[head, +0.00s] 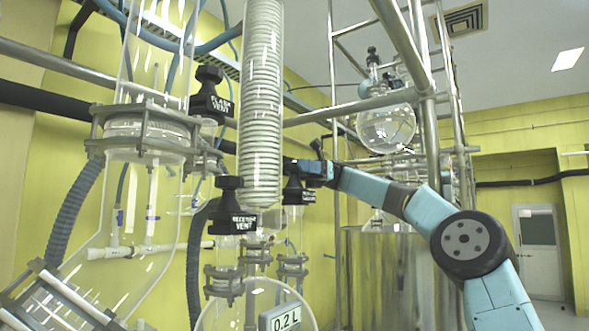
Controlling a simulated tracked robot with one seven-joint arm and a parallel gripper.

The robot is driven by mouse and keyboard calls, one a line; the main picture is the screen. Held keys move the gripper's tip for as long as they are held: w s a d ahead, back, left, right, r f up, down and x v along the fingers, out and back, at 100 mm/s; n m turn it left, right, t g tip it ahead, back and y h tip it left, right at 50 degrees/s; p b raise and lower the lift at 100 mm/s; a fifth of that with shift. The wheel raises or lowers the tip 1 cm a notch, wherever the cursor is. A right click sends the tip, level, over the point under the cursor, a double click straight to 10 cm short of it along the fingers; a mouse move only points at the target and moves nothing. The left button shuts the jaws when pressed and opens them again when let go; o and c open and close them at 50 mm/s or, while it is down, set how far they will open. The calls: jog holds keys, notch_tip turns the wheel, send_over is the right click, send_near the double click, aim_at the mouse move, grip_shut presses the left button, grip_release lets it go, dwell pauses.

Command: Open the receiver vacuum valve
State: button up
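A black valve (296,195) with a small white-lettered label stands right of the coiled condenser; its lettering is too small to read surely, so I cannot confirm that it is the receiver vacuum valve. My gripper (296,166) is at the end of my blue arm, which reaches in from the right. It is close to the top of this valve and partly covers it. I cannot tell whether they touch or whether the fingers are open. A black valve labelled "RECEIVER VENT" (243,222) is just left and lower. Another labelled "FLASK VENT" (220,105) is higher up.
The coiled glass condenser (262,110) stands just left of my gripper. A large glass vessel (130,190) is at the left. A receiver showing "0.2 L" (286,318) is below. Metal frame poles (405,50) and a round flask (387,128) are behind my arm.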

jog(key=m+t+y, duration=0.4)
jog(key=t, duration=0.1)
jog(key=shift+m+t+y, duration=0.6)
jog(key=shift+m+t, duration=0.5)
jog(key=shift+t, duration=0.45)
jog(key=shift+m+t+y, duration=0.6)
jog(key=shift+m+t, duration=0.5)
jog(key=shift+t, duration=0.45)
jog(key=c, duration=0.7)
jog(key=shift+n+g+h, duration=0.5)
jog(key=shift+n+g, duration=0.45)
jog(key=shift+g, duration=0.45)
jog(key=shift+n+g+h, duration=0.5)
jog(key=shift+n+g, duration=0.45)
jog(key=shift+g, duration=0.45)
jog(key=shift+c, duration=0.2)
jog(key=n+g+h, duration=0.4)
jog(key=g, duration=0.1)
jog(key=shift+n+g, duration=0.3)
